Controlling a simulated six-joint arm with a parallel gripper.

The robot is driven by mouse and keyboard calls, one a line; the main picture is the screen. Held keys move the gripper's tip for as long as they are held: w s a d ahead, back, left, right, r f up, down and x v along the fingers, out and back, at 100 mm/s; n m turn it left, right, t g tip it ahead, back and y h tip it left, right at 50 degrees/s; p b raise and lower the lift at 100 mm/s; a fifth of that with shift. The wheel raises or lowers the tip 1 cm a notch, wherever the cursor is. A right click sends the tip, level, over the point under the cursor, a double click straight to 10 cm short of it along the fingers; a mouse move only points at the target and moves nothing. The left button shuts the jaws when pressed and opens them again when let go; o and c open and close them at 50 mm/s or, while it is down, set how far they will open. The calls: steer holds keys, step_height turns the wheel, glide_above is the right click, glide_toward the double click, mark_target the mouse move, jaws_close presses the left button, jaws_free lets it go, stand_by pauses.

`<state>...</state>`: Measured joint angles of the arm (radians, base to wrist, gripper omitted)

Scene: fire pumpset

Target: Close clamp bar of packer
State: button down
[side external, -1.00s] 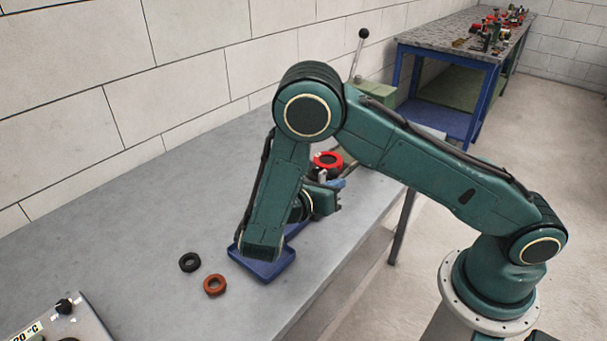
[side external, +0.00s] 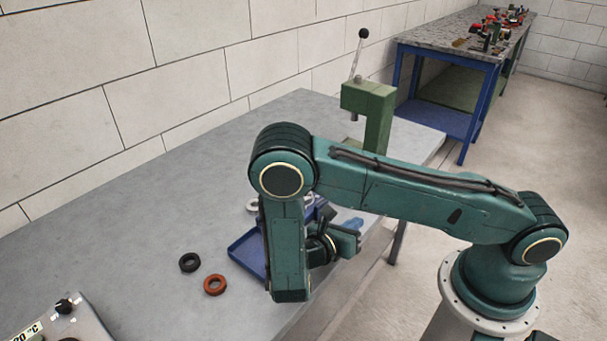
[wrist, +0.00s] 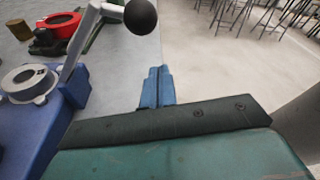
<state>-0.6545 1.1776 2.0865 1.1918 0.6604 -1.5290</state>
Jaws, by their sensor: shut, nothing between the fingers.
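In the wrist view, a blue block (wrist: 62,120) at the left carries a pale grey ring (wrist: 28,82). A grey bar (wrist: 82,42) slants up from beside this block and ends near a black ball knob (wrist: 140,16). This looks like the packer with its clamp bar, raised at a slant; its hinge is not clear. My gripper shows its blue fingers (wrist: 156,88) together and empty, right of the block and below the knob, apart from both in the picture. In the side view my gripper (side external: 351,225) is at the table's right edge; my arm hides most of the block.
A blue tray (side external: 245,252), a black ring (side external: 189,262) and a rust-red ring (side external: 214,284) lie on the grey table. A green press (side external: 372,105) stands behind.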

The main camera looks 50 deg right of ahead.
steer(key=v, duration=1)
steer(key=shift+f, duration=0.1)
steer(key=shift+d+r+m+y, duration=1.45)
steer(key=shift+r+m+y, duration=1.2)
steer(key=shift+r, duration=1.3)
steer(key=shift+d+r+m+y, duration=1.5)
steer(key=shift+r+m+y, duration=1.1)
steer(key=shift+r, duration=1.3)
steer(key=s+r+m+t+y, duration=0.5)
steer(key=s+r+m+t, duration=0.1)
steer(key=s+r+m, duration=0.4)
steer(key=shift+s+d+r+t, duration=0.4)
steer(key=shift+s+r, duration=0.3)
steer(key=shift+s, duration=0.4)
steer(key=shift+d, duration=0.1)
